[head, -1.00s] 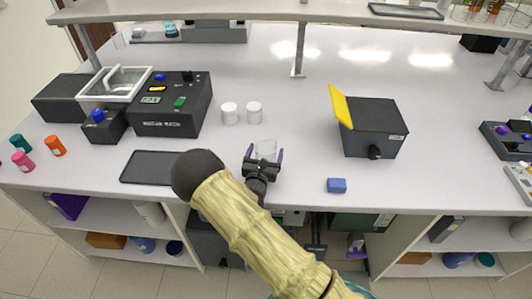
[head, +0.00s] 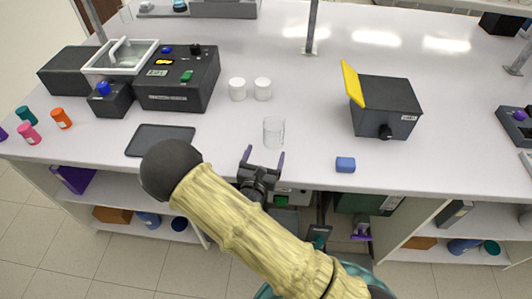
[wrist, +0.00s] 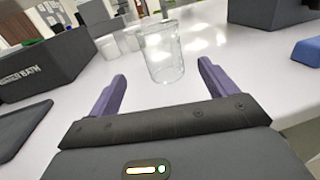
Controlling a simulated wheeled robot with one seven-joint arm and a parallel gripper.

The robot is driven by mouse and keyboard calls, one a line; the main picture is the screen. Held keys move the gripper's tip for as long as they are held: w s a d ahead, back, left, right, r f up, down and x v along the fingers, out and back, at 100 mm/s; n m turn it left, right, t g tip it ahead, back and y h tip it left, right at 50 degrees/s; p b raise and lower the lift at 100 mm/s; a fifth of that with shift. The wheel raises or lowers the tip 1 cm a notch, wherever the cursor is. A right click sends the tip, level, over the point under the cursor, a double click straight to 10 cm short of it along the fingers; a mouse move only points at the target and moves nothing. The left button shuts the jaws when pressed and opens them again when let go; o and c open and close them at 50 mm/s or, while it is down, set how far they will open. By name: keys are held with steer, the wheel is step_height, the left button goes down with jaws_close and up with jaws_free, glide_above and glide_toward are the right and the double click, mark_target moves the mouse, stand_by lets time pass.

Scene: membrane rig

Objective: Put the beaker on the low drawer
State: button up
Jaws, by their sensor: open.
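The clear glass beaker (head: 274,132) stands upright on the white bench near its front edge. It also shows in the wrist view (wrist: 163,52), ahead of the fingers. My gripper (head: 262,160) is open and empty, with its purple fingers pointing at the beaker. It is on the near side of the beaker, apart from it. In the wrist view the two fingers (wrist: 160,85) are spread, with a gap to the beaker. Under the bench, partly behind my arm, is equipment with a green part (head: 283,199); I cannot tell whether a low drawer is there.
A dark tray (head: 160,140) lies to the left, and two white jars (head: 250,89) stand behind the beaker. A blue block (head: 345,165) and a dark box with a yellow lid (head: 385,107) are to the right. The bench around the beaker is clear.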

stand_by(0.5)
steer(key=d+r+m+g+h, duration=0.1)
steer(key=d+m+g+h, duration=0.1)
steer(key=d+m, duration=0.1)
steer(key=s+d+r+m+g+h, duration=0.1)
steer(key=d+m+g+h, duration=0.1)
steer(key=d, duration=0.3)
steer(key=s+d+r+m+g+h, duration=0.1)
steer(key=d+m+h, duration=0.2)
steer(key=d, duration=0.2)
steer(key=shift+r+m+g+h, duration=0.15)
steer(key=shift+m+g+h, duration=0.15)
steer(key=shift+g, duration=0.1)
steer(key=s+d+m+g, duration=0.1)
steer(key=d+m+g+h, duration=0.1)
steer(key=d, duration=0.1)
steer(key=s+d+m+g, duration=0.1)
steer(key=shift+s+d+r, duration=0.15)
steer(key=shift+s+r, duration=0.1)
steer(key=shift+s, duration=0.05)
steer(key=s+d+m+g+y, duration=0.3)
steer(key=s+d+m+g, duration=0.3)
steer(key=s+m+g, duration=0.35)
steer(key=s+a+r+m+t+y, duration=0.2)
steer(key=r+m+y, duration=0.5)
steer(key=m, duration=0.5)
steer(key=shift+s+a+t+y, duration=0.15)
steer(key=shift+a+t+y, duration=0.5)
steer(key=shift+a+y, duration=0.3)
